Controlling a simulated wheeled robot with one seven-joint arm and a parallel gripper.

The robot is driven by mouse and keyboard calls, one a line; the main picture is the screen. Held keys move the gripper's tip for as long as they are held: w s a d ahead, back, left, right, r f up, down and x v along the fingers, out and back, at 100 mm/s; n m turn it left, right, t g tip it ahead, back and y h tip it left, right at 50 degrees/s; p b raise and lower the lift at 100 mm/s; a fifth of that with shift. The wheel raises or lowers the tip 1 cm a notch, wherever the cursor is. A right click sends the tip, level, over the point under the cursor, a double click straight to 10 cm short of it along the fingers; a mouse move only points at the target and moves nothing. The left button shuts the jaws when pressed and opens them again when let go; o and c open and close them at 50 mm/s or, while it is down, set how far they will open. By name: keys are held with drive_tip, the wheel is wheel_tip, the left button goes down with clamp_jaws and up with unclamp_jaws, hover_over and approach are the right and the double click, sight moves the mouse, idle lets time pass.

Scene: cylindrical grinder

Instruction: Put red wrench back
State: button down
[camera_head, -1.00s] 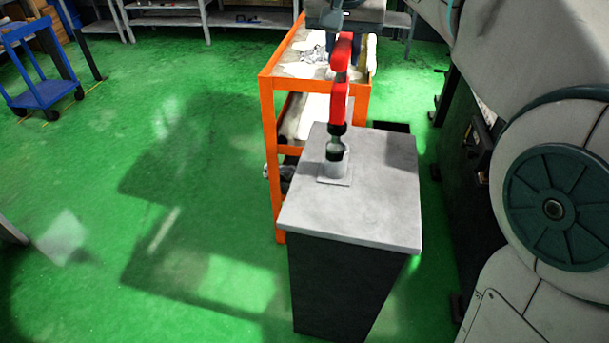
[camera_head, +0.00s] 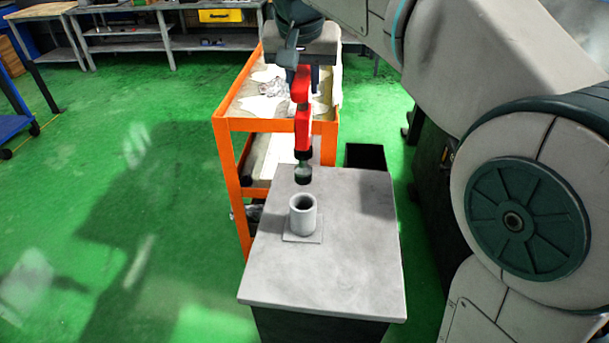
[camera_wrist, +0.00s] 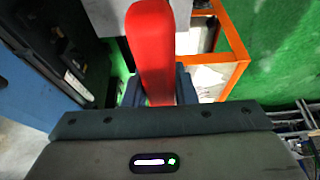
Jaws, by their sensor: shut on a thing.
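The red wrench (camera_head: 301,120) hangs upright below my gripper (camera_head: 303,78), which is shut on its upper part. Its dark lower end is above the grey top of the cabinet, behind the grey cylindrical holder (camera_head: 303,215) in the head view. The holder stands on a small square plate, and its open mouth looks empty. The wrench is apart from the holder. In the wrist view the red handle (camera_wrist: 152,50) stands between my gripper's fingers (camera_wrist: 160,88); its lower end is hidden there.
The cabinet (camera_head: 350,270) has a clear grey top around the holder. An orange cart (camera_head: 224,150) with crumpled things on it stands right behind. Shelves (camera_head: 130,40) line the back, a blue trolley (camera_head: 12,125) is at the left, and green floor lies between.

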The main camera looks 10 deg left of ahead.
sight(303, 152)
wheel_tip(303, 152, down, 15)
drive_tip(key=shift+s+f, duration=0.15)
idle(0.4)
drive_tip(key=shift+f, duration=0.1)
drive_tip(key=shift+f+b, duration=0.15)
drive_tip(key=shift+b, duration=0.25)
drive_tip(key=c, duration=1.2)
unclamp_jaws()
drive_tip(key=shift+c, duration=0.2)
drive_tip(key=shift+o, duration=0.3)
